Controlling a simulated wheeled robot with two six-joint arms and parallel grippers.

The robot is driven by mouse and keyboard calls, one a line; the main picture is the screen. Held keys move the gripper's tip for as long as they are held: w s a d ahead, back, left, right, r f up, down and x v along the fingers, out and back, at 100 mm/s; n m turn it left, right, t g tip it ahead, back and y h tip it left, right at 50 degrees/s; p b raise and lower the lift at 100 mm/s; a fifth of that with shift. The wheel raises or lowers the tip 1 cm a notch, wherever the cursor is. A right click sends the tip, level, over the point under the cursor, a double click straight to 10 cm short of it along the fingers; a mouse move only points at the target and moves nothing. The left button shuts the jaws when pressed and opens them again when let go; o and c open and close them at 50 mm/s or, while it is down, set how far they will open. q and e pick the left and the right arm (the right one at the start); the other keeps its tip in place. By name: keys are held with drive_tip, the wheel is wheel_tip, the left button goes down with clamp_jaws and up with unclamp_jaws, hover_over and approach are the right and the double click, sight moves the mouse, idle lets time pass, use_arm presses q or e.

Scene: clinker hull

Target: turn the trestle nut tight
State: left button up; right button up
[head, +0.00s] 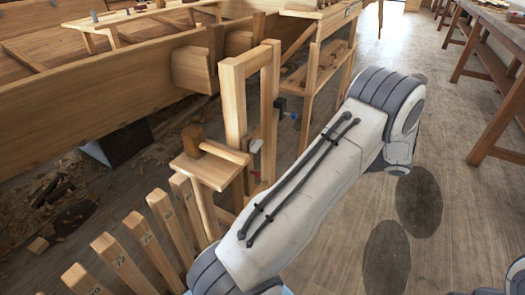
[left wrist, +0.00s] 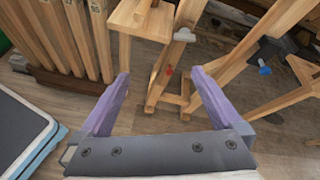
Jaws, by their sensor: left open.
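A wooden trestle (head: 233,104) stands beside the hull. A pale wing-shaped nut (head: 256,146) sits on its upright, and it also shows in the left wrist view (left wrist: 184,35). The trestle is beyond the fingertips, with the pale nut above and slightly right of the gap. I cannot tell how tight the nut is. My right gripper is in neither view.
The wooden hull (head: 110,95) fills the upper left. A small stand with a mallet (head: 217,150) is close left of the trestle. Several numbered wooden slats (head: 120,262) stand at lower left. A bench (head: 490,60) is at the right, with open floor before it.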

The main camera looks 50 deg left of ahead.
sight(259, 146)
use_arm(q)
drive_tip(key=w+a+f+m+g+y+b, duration=0.15)
drive_tip(key=a+f+y, duration=0.5)
drive_tip(key=a, duration=0.65)
drive_tip(key=shift+h, duration=0.85)
drive_tip(key=x, duration=0.6)
drive_tip(key=f+b+x, duration=0.1)
drive_tip(key=x, duration=0.3)
drive_tip(key=shift+w+a, duration=0.25)
drive_tip(key=shift+w, duration=0.1)
drive_tip(key=c, duration=1.3)
drive_tip(key=shift+d, duration=0.1)
